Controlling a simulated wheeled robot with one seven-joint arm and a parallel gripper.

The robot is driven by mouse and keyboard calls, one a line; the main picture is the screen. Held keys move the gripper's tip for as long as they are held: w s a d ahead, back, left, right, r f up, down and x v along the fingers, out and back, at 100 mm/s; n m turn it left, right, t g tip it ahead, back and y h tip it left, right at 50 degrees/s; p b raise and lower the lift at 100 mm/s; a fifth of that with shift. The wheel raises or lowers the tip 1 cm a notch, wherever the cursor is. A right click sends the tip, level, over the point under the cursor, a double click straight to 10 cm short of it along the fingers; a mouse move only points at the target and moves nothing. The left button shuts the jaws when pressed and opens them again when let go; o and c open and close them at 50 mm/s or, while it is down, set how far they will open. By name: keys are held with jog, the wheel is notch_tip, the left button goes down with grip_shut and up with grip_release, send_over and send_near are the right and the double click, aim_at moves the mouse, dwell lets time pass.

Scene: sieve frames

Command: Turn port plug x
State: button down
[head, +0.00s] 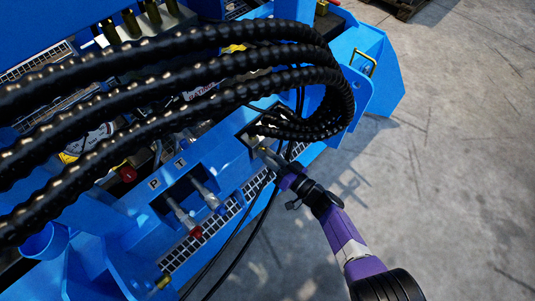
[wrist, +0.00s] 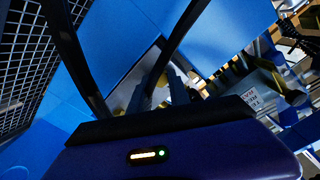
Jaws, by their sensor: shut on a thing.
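My gripper (head: 267,154) reaches in from the lower right to a recess at the right end of the blue machine's port row. It is shut on port plug x, which is mostly hidden by the fingers and the hoses above. A pale metal part (head: 252,139) shows in that recess, just beyond the fingertips. No turn angle of the plug can be read.
Thick black ribbed hoses (head: 180,70) arch over the machine close above my gripper. Two thin black cables (head: 243,222) hang beside my arm. Ports marked P and T, with a red-ended fitting (head: 195,230), lie to the left. The concrete floor (head: 450,180) at right is clear.

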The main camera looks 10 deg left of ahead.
jog(key=c, duration=1.2)
grip_release()
jog(key=p+v, duration=0.3)
jog(key=v, duration=0.4)
jog(key=shift+s+d, duration=0.25)
jog(key=shift+d, duration=0.1)
